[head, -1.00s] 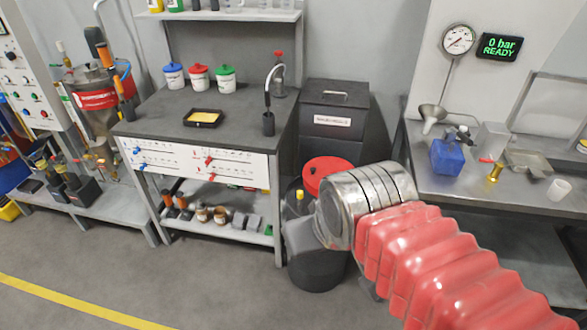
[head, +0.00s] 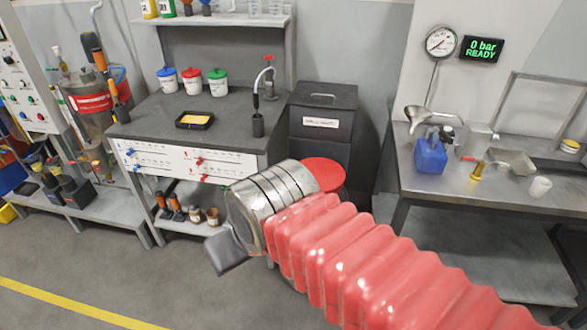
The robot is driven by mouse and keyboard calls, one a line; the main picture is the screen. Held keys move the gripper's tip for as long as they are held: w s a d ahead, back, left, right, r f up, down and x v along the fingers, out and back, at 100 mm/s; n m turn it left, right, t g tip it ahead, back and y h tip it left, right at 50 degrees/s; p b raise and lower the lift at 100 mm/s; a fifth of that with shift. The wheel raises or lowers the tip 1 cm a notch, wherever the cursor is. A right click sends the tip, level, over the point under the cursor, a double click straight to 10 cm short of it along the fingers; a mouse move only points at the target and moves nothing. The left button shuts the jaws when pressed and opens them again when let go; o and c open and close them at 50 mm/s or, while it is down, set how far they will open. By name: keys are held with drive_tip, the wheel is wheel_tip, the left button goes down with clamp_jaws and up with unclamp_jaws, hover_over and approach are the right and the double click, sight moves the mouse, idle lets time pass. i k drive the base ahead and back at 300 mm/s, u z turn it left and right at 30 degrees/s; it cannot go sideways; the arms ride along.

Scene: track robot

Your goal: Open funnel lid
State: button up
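A round red lid (head: 325,173) sits low in front of the dark grey bin, in the middle of the head view. My arm hides its lower left part and nearly all of what it rests on. I cannot tell its hinge or handle. My gripper (head: 226,252) shows only as a dark grey shape beyond the metal end of my red-sleeved arm, to the left of and below the lid in the picture. It looks apart from the lid. Its fingers cannot be made out. A metal funnel (head: 416,117) lies on the right table.
A dark grey bin (head: 322,133) stands behind the lid. A workbench (head: 150,115) with a lower shelf is to the left. The right table (head: 480,196) holds a blue container (head: 430,156) and small parts. Grey floor is open at front left.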

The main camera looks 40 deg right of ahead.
sight(329, 175)
drive_tip(key=z, duration=0.05)
drive_tip(key=i, duration=1)
drive_tip(key=u, duration=0.05)
